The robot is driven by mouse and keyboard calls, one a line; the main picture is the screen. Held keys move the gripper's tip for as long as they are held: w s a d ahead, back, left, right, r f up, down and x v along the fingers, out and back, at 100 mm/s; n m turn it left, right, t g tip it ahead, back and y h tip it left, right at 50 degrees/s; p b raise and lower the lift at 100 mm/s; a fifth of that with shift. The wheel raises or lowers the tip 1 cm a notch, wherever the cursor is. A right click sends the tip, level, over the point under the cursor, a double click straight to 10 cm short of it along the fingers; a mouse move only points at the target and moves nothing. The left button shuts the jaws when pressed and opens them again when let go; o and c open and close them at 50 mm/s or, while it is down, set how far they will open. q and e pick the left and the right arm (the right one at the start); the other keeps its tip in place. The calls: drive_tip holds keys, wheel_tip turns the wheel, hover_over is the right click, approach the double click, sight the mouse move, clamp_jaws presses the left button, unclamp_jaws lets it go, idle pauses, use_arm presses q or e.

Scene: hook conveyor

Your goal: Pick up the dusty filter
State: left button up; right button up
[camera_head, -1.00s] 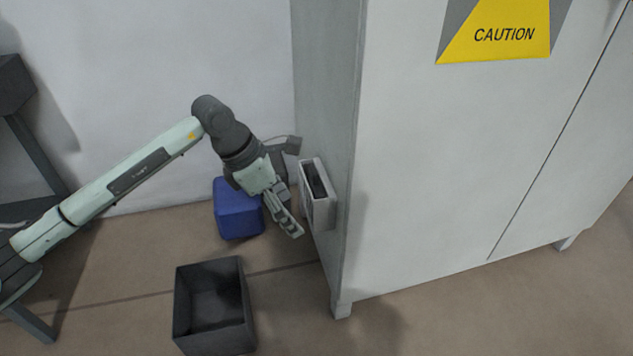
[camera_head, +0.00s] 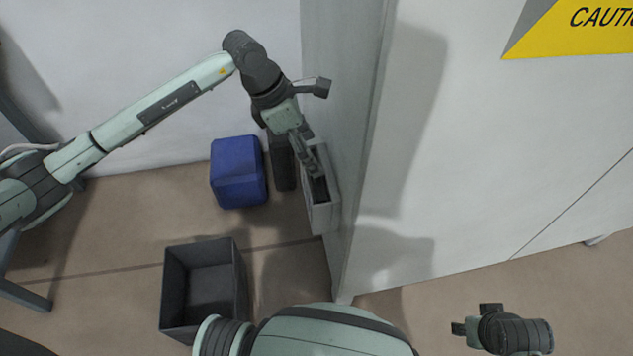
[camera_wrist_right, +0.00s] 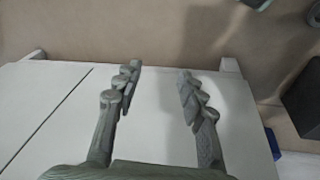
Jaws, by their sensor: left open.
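A grey, open-topped holder (camera_head: 322,217) is fixed to the side of the white cabinet in the head view. A dark part shows inside its opening, partly hidden by my gripper; I cannot tell whether this is the dusty filter. My left gripper (camera_head: 315,170) is open, its fingers pointing down at the opening of the holder. I cannot tell whether the fingers touch anything inside. My right gripper (camera_wrist_right: 157,75) is open and empty in the right wrist view, with the cabinet surface and floor beyond it.
The tall white cabinet (camera_head: 450,180) carries a yellow caution sign (camera_head: 590,30) and fills the right side. A dark open bin (camera_head: 205,243) and a blue box (camera_head: 238,172) stand on the floor left of the holder.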

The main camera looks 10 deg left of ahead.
sight(316, 185)
use_arm(q)
drive_tip(key=x, duration=0.5)
drive_tip(key=shift+s+a+f, duration=0.1)
drive_tip(key=shift+a+f, duration=0.1)
drive_tip(key=shift+a, duration=0.2)
drive_tip(key=c, duration=1.6)
